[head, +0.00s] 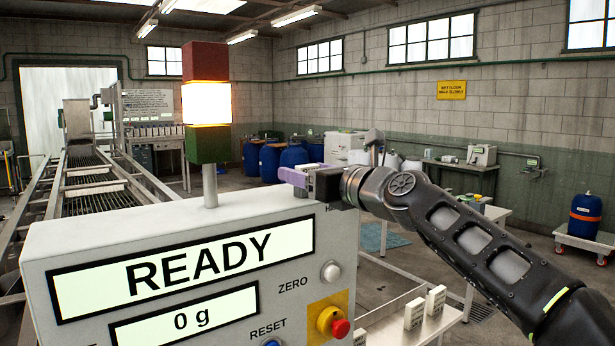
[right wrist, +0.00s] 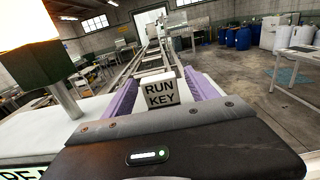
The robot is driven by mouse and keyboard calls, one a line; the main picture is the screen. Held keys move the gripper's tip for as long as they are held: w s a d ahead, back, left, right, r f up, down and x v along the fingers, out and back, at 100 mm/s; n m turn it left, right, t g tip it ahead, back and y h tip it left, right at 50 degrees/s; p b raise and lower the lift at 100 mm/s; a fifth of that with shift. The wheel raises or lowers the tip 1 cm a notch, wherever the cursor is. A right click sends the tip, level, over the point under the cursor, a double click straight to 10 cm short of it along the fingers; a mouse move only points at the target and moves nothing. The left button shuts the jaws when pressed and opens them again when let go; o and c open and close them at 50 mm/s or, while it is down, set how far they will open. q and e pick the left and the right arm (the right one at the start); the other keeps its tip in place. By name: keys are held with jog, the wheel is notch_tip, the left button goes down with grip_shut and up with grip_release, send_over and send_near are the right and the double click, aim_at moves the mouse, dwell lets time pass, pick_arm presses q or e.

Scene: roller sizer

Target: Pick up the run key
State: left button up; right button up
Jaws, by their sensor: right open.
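The run key (right wrist: 161,92) is a white block with black "RUN KEY" lettering, seen in the right wrist view. My right gripper (right wrist: 162,98) is open, with one purple finger on each side of the key. Whether the fingers touch it is not clear. In the head view the right gripper (head: 293,177) is at the top right edge of the grey control box (head: 120,240), its purple finger pointing left. The key does not show in the head view. My left gripper is in neither view.
The control box reads "READY" and "0 g" and carries a red-and-yellow stop button (head: 333,322). A signal tower (head: 207,105) with its middle section lit rises from the box, left of the gripper. A roller conveyor (head: 95,178) runs behind. A low bench (head: 430,328) stands at right.

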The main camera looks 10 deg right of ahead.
aim_at(308, 165)
jog(key=c, duration=1.4)
jog(key=shift+c, duration=0.2)
notch_tip(308, 165, up, 10)
jog(key=p, duration=0.5)
jog(key=shift+p, duration=0.3)
